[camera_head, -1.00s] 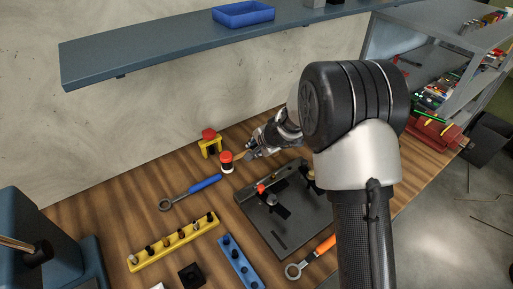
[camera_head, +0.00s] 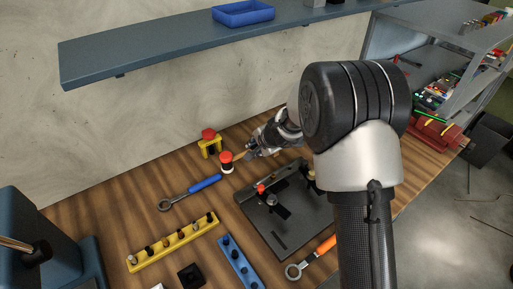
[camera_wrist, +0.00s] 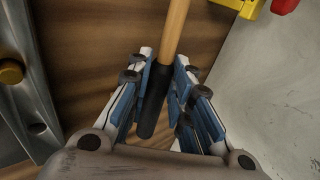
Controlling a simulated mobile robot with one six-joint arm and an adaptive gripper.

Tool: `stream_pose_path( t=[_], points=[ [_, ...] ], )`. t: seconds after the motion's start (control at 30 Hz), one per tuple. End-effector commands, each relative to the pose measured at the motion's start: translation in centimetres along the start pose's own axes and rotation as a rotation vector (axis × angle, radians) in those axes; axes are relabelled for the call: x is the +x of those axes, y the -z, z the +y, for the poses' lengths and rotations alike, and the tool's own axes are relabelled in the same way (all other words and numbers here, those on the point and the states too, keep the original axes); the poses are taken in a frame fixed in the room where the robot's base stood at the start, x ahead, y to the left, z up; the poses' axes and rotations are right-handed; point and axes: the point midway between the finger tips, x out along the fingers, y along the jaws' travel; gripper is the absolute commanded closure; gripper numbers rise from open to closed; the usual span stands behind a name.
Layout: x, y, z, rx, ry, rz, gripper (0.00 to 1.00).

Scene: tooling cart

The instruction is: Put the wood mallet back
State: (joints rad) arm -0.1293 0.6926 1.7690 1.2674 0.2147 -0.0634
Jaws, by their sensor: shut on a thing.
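My gripper (camera_wrist: 160,105) is shut on the black grip of the wood mallet (camera_wrist: 172,30). In the wrist view its pale wooden handle runs up out of the top edge, so the mallet's head is out of sight there. In the head view my gripper (camera_head: 252,150) is just above the bench, and a short piece of the pale handle (camera_head: 241,156) shows at its tip. The handle points toward a red-topped, white-sided round piece (camera_head: 227,162); I cannot tell whether they are joined.
A yellow stand with a red top (camera_head: 209,146) is behind. A blue-handled wrench (camera_head: 190,193), yellow rack (camera_head: 172,243), blue rack (camera_head: 240,262) and dark fixture plate (camera_head: 285,222) lie on the wooden bench (camera_head: 110,215). A shelf (camera_head: 160,55) hangs above.

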Motion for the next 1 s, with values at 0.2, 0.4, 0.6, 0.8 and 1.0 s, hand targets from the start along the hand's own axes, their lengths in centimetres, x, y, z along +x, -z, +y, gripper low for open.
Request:
stream_pose_path(
  t=[0.2, 0.4, 0.6, 0.8, 1.0],
  points=[
    [-0.05, 0.02, -0.09, 0.000, 0.002, 0.000, 1.00],
    [0.03, 0.01, -0.03, 0.000, 0.002, 0.000, 1.00],
    [0.32, -0.01, 0.19, 0.000, 0.001, 0.000, 1.00],
    [0.60, -0.03, 0.39, 0.000, 0.002, 0.000, 1.00],
    [0.87, -0.05, 0.59, 0.000, 0.002, 0.000, 1.00]
  ],
)
